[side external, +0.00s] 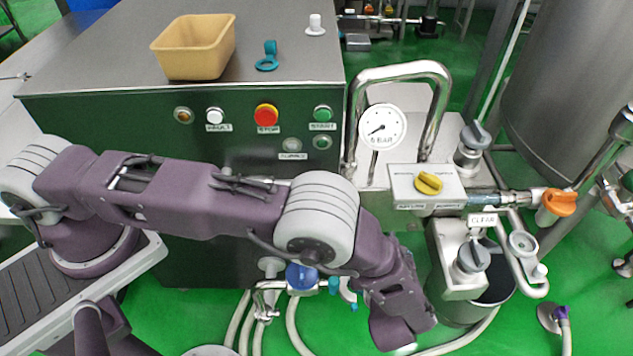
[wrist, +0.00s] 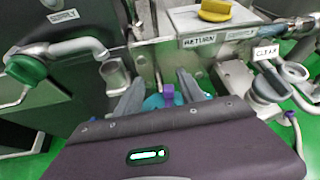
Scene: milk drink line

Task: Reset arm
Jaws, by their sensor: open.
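My gripper (wrist: 160,92) shows in the wrist view with its two grey fingers spread apart. A small purple and teal item (wrist: 168,96) appears between or beyond the fingers; its contact with them cannot be told, and much of it is hidden by my gripper body. In the side external view my arm reaches from the left and bends down at the lower right, in front of the cabinet and valve panel. The fingers are hidden there behind my wrist.
A valve panel with a yellow knob (side external: 428,183) and gauge (side external: 382,127) stands beside my wrist. A steel bucket (side external: 497,287) is close right. The cabinet carries a red stop button (side external: 266,115), a tan bin (side external: 193,48) and a teal ring tool (side external: 267,58). Hoses lie below.

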